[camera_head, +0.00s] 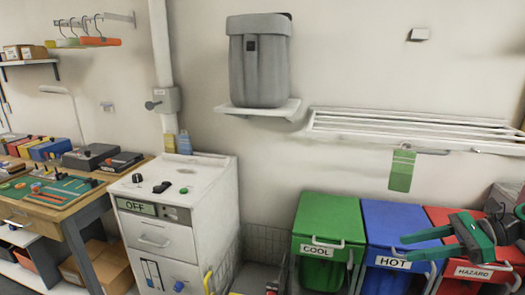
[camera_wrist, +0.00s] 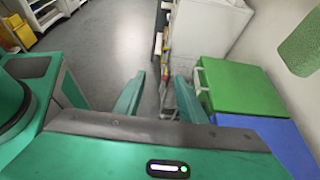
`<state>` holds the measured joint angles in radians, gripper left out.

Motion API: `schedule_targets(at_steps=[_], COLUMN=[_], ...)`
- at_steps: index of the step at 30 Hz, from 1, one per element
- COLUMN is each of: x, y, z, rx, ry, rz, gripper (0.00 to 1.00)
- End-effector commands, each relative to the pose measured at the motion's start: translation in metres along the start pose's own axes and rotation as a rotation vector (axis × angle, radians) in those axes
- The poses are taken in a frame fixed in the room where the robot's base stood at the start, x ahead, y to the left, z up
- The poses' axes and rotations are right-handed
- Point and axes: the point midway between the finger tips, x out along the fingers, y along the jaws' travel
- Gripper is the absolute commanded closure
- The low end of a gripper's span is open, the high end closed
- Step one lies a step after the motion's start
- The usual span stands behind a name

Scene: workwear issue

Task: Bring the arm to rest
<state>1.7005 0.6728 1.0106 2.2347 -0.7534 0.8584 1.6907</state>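My gripper (camera_head: 404,248) is at the right of the head view, in front of the blue and red bins, its green fingers pointing left. In the wrist view my gripper (camera_wrist: 160,82) has its two fingers apart, with nothing held between them. Floor and the side of the white cabinet show beyond the fingers. My arm comes in from the right edge of the head view, and most of it is out of sight.
The green COOL bin (camera_head: 318,220), blue HOT bin (camera_head: 385,222) and red HAZARD bin (camera_head: 448,215) stand along the wall. Left are a white cabinet (camera_head: 212,205) and a workbench (camera_head: 60,212). Open floor (camera_wrist: 110,45) shows.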

Motion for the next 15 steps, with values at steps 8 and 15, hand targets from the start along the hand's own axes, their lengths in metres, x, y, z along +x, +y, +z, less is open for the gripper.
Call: schedule_targets(at_steps=[8, 15], x=[0.041, 0.033], y=[0.041, 0.075], z=[-0.051, -0.073], rx=[-0.148, -0.314], ry=[0.32, 0.551], rz=[0.209, 0.37], gripper=[0.63, 0.63])
